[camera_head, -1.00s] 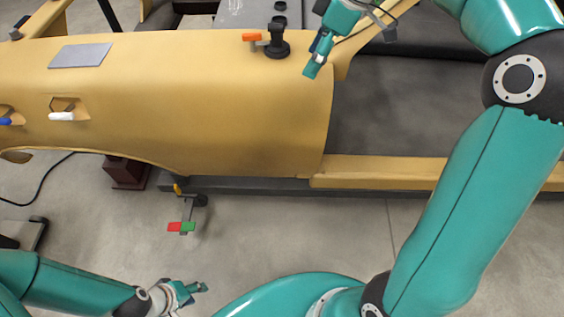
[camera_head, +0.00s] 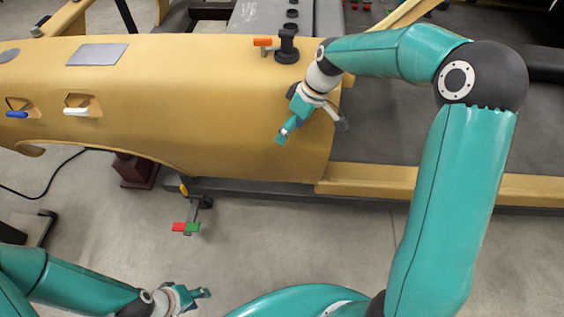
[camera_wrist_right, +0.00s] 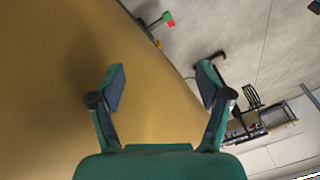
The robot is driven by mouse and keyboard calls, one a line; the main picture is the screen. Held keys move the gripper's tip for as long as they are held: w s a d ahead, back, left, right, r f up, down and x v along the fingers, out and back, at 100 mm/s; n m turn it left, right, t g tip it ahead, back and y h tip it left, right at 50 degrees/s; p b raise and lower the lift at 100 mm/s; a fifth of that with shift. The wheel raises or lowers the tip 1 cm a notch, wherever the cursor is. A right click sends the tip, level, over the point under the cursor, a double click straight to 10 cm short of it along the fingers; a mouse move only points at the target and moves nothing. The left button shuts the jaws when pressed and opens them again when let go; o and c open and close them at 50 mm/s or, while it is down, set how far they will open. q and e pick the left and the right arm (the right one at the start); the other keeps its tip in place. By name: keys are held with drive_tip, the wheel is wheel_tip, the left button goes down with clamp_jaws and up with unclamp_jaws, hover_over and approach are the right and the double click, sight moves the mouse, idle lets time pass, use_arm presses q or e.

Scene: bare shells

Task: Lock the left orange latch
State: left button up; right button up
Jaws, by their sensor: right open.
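An orange latch handle (camera_head: 262,42) points left from a black post (camera_head: 287,46) at the top edge of the yellow shell. My right gripper (camera_head: 285,132) hangs over the shell's right end, below the latch and apart from it. In the right wrist view its two fingers (camera_wrist_right: 160,88) stand wide apart with nothing between them, and the latch does not show there. My left gripper (camera_head: 205,293) is low in the head view, over the floor and away from the shell; its fingers are too small to tell their opening.
The yellow shell (camera_head: 215,110) has white (camera_head: 76,111) and blue (camera_head: 17,115) handles in recesses on its left. A red and green clamp (camera_head: 186,228) stands below its lower edge. The grey floor (camera_head: 300,245) below is mostly clear.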

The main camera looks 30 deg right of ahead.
drive_tip(key=s+a+f+m, duration=0.1)
drive_tip(key=s+a+f, duration=0.1)
drive_tip(key=f, duration=0.7)
drive_tip(key=shift+s+a+m, duration=0.2)
drive_tip(key=shift+a+m, duration=0.2)
drive_tip(key=shift+a, duration=0.35)
